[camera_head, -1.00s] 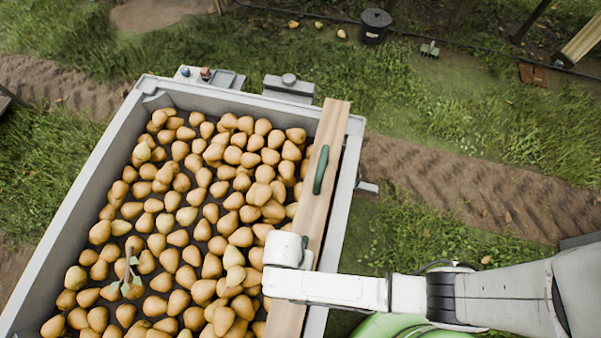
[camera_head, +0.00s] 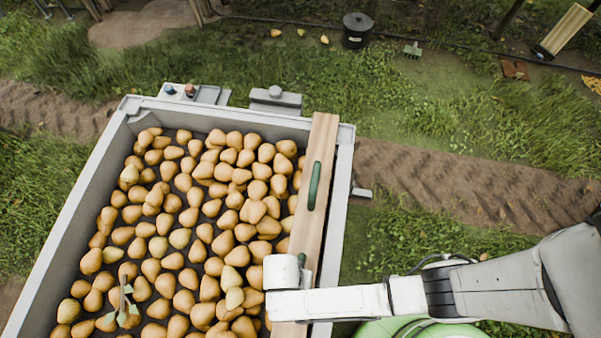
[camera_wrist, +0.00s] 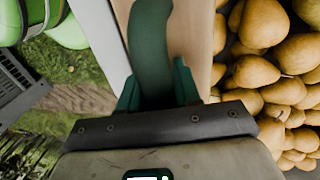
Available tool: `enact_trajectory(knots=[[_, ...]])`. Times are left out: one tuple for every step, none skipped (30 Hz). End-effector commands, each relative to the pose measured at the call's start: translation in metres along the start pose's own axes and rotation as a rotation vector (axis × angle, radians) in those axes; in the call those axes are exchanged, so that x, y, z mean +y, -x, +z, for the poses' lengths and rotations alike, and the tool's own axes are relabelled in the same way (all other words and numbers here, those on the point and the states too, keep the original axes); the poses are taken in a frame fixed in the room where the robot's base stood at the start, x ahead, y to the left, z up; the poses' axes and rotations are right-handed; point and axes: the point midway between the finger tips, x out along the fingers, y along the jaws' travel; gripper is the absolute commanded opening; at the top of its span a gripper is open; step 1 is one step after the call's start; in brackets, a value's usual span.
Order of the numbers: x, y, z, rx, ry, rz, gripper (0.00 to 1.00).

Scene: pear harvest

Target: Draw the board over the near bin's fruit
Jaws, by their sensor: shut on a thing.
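The near bin (camera_head: 84,208) is a grey crate filled with a layer of yellow-brown pears (camera_head: 190,225). A long wooden board (camera_head: 322,150) lies along its right side, beside the right rim. It has two green handles; the far handle (camera_head: 314,186) is in plain view. My gripper (camera_head: 290,270) is at the board's near part, its fingers hidden by the wrist in the head view. In the wrist view, my green fingers (camera_wrist: 158,88) are shut on the near green handle (camera_wrist: 150,40), with the board (camera_wrist: 193,30) under it and pears to the right.
A leafy twig (camera_head: 124,302) lies on the pears at the lower left. Grey fittings (camera_head: 275,100) stick out beyond the bin's far rim. A black bucket (camera_head: 357,30) and a few fallen pears are on the grass behind. Grass and a dirt track lie to the right.

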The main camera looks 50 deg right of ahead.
Motion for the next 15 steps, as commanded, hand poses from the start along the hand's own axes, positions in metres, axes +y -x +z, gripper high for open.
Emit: enact_trajectory(knots=[[-0.005, 0.002, 0.001, 0.000, 0.001, -0.005, 0.00], [-0.006, 0.002, 0.001, 0.000, 0.001, -0.006, 0.00], [-0.008, 0.003, 0.001, 0.000, 0.001, -0.006, 0.00], [-0.009, 0.003, 0.001, 0.000, 0.001, -0.006, 0.00], [-0.010, 0.003, 0.001, 0.000, 0.001, -0.005, 0.00], [-0.011, 0.003, 0.001, 0.000, 0.001, -0.005, 0.00], [-0.013, 0.003, 0.001, 0.000, 0.002, -0.004, 0.00], [-0.014, 0.004, 0.000, 0.000, 0.002, -0.004, 0.00], [-0.015, 0.004, 0.000, 0.000, 0.002, -0.004, 0.00], [-0.016, 0.004, 0.001, 0.000, 0.002, -0.004, 0.00], [-0.018, 0.004, 0.001, 0.000, 0.002, -0.004, 0.00], [-0.019, 0.005, 0.001, 0.000, 0.001, -0.005, 0.00], [-0.021, 0.005, 0.001, 0.000, 0.001, -0.005, 0.00], [-0.022, 0.005, 0.001, 0.000, 0.001, -0.005, 0.00], [-0.024, 0.006, 0.001, -0.001, 0.001, -0.005, 0.00]])
